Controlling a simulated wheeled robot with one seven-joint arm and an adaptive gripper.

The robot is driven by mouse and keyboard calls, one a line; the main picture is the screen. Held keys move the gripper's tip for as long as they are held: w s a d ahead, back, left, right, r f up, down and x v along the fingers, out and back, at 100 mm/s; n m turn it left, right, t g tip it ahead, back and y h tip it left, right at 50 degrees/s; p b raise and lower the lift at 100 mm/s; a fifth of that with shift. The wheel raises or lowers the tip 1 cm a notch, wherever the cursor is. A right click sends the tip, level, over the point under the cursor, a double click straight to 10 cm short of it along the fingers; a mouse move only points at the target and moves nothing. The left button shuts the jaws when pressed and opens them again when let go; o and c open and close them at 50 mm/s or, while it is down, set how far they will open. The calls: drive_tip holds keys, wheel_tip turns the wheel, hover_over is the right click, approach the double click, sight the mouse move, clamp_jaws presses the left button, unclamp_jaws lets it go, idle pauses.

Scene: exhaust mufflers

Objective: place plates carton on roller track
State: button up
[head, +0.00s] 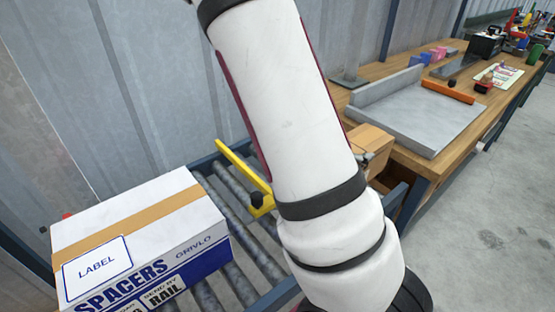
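The roller track (237,205) runs below my white arm, with grey rollers between dark blue rails. A white and blue carton marked SPACERS (150,215) sits on its left part. No carton with a readable plates label shows. A small brown carton (371,139) is partly hidden behind my arm, near the bench's near end; I cannot read any label on it. My arm crosses the middle of the head view and leaves at the bottom edge.
A yellow bar (241,171) with a black knob stands across the track. The wooden bench (412,160) at right carries a grey tray (408,117), an orange bar (447,92) and small items. Grey wall panels close off the back left. Concrete floor (500,210) is clear at right.

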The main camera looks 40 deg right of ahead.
drive_tip(key=w+f+b, duration=0.1)
drive_tip(key=w+f, duration=0.1)
drive_tip(key=w, duration=0.5)
drive_tip(key=w+d+f+b, duration=0.1)
drive_tip(key=w+f, duration=0.1)
drive_tip(key=w, duration=0.6)
drive_tip(key=shift+w+f, duration=0.25)
drive_tip(key=shift+f, duration=0.25)
drive_tip(key=o, duration=1.9)
drive_tip(key=shift+f, duration=0.1)
